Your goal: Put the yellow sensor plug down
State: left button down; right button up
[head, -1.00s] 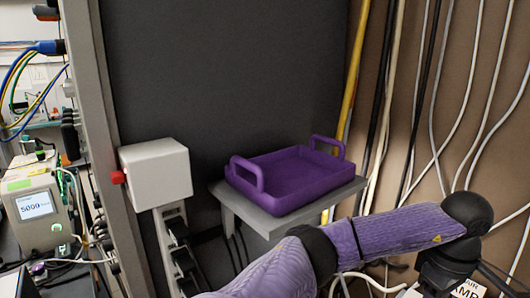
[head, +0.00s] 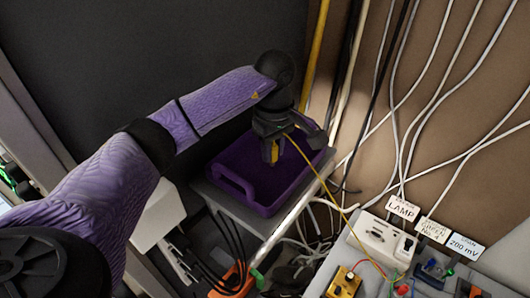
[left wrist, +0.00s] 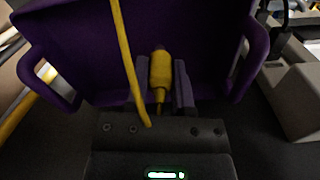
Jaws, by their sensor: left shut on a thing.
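The yellow sensor plug (head: 273,152) is held by my left gripper (head: 276,146) over the purple tray (head: 232,182). In the left wrist view the plug (left wrist: 160,72) sits between the two fingers of the gripper (left wrist: 160,88), its tip toward the inside of the tray (left wrist: 90,40). I cannot tell whether the plug touches the tray floor. A thin yellow cable (head: 320,172) runs from the plug to the yellow box at the lower right. My right gripper is not in view.
The tray stands on a grey shelf (head: 212,196) beside the wall cables (head: 400,100). A panel with a LAMP label (head: 402,207) and a yellow box (head: 343,283) is at the lower right. A white box (head: 158,220) is left of the shelf.

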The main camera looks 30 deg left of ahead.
aim_at(272, 165)
pick_arm(q)
notch_tip(272, 165, down, 3)
jog(key=shift+f+p, duration=0.1)
jog(key=shift+p, duration=0.2)
jog(key=shift+f, duration=0.2)
jog(key=shift+f+b, duration=0.25)
jog(key=shift+b, duration=0.15)
jog(key=c, duration=0.9)
grip_release()
jog(key=shift+f, duration=0.1)
jog(key=o, duration=0.4)
